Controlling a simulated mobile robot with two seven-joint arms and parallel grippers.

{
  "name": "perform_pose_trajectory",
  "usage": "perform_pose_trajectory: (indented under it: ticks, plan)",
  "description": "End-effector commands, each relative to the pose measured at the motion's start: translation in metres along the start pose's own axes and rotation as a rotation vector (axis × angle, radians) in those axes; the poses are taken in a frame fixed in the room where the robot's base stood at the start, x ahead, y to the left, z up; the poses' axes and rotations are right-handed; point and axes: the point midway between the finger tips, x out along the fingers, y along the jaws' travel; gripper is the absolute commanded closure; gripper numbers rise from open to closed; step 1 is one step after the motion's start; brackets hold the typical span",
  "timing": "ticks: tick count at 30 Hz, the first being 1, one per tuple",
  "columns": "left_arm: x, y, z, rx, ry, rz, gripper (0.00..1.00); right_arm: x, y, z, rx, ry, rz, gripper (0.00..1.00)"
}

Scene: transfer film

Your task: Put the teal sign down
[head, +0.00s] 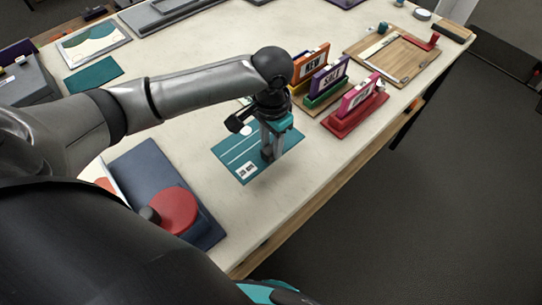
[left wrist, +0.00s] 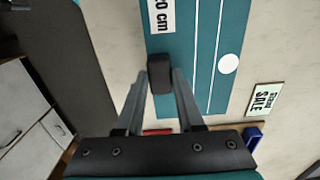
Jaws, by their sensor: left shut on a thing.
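The teal sign (head: 236,157) is a flat panel with white lines, a white dot and a small label. It lies flat at or just above the pale table, below my left gripper; I cannot tell if it touches. It also shows in the left wrist view (left wrist: 202,75). My left gripper (head: 267,152) points down and is shut on a dark block near one edge of the panel. The block (left wrist: 160,72) shows between the fingertips in the left wrist view. Whether it is fixed to the panel is unclear. My right gripper is not in view.
Orange, purple and pink signs (head: 357,97) stand upright in holders to the right. A wooden board (head: 405,62) lies behind them. A dark blue panel with a red disc (head: 176,210) lies at the front left. The table's right edge is near; bare table lies right of the panel.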

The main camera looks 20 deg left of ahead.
Motion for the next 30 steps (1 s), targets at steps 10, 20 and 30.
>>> perform_pose_trajectory:
  ticks: [10, 20, 30]
  plan:
    - [0.034, 0.001, 0.0, -0.001, -0.001, 0.001, 1.0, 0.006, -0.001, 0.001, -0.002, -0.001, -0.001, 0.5]
    - [0.055, 0.0, -0.001, 0.0, 0.002, 0.0, 1.0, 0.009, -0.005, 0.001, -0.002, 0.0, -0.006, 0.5]
    - [0.057, 0.001, -0.001, 0.0, 0.001, 0.001, 0.46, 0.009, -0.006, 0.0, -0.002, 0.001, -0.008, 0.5]
